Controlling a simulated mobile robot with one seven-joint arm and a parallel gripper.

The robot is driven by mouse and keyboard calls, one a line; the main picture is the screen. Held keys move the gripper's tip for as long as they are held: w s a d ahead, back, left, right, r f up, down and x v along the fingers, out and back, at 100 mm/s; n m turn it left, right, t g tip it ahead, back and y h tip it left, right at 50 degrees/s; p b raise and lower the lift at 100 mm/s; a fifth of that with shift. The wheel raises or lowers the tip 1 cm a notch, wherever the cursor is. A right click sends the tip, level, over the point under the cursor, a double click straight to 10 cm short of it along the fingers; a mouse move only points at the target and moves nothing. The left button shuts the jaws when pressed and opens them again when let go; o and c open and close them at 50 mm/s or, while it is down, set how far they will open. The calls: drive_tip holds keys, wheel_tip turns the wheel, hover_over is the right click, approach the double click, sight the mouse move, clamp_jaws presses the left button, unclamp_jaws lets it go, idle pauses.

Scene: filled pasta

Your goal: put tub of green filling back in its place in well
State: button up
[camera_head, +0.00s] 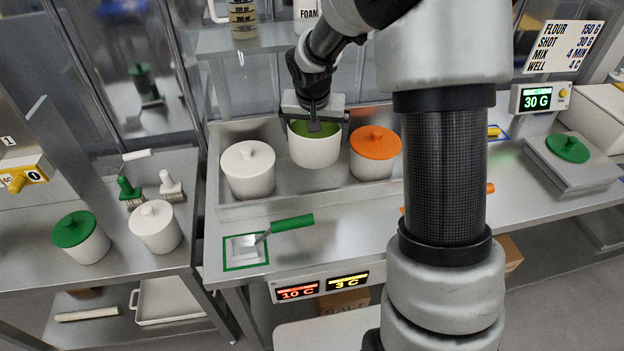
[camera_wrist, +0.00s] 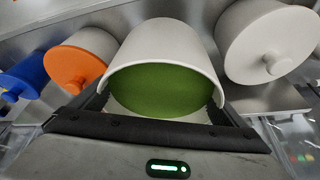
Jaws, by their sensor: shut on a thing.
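The tub of green filling (camera_head: 314,151) is an open white tub with green inside, and its green filling fills the middle of the wrist view (camera_wrist: 160,88). My gripper (camera_head: 314,113) is shut on the tub's rim from above. The tub is at the well (camera_head: 290,204), a long steel trough, between a white-lidded tub (camera_head: 248,169) and an orange-lidded tub (camera_head: 375,152). It looks upright in the head view. I cannot tell whether its base touches the well floor.
A green-handled scoop (camera_head: 285,225) lies on a green-framed mark at the front. Displays (camera_head: 320,286) read 10 C and 3 C. Left are a green-lidded tub (camera_head: 80,238), a white-lidded tub (camera_head: 156,226) and brushes. A green lid (camera_head: 568,148) sits on the scale at right.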

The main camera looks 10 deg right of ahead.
drive_tip(key=shift+w+f, duration=0.15)
drive_tip(key=shift+w, duration=0.65)
drive_tip(key=shift+w+d+f+m, duration=0.15)
drive_tip(key=shift+w+f+m, duration=0.1)
drive_tip(key=shift+f+m, duration=0.05)
drive_tip(key=shift+f, duration=4.6)
drive_tip(key=shift+f, duration=0.2)
drive_tip(key=o, duration=1.5)
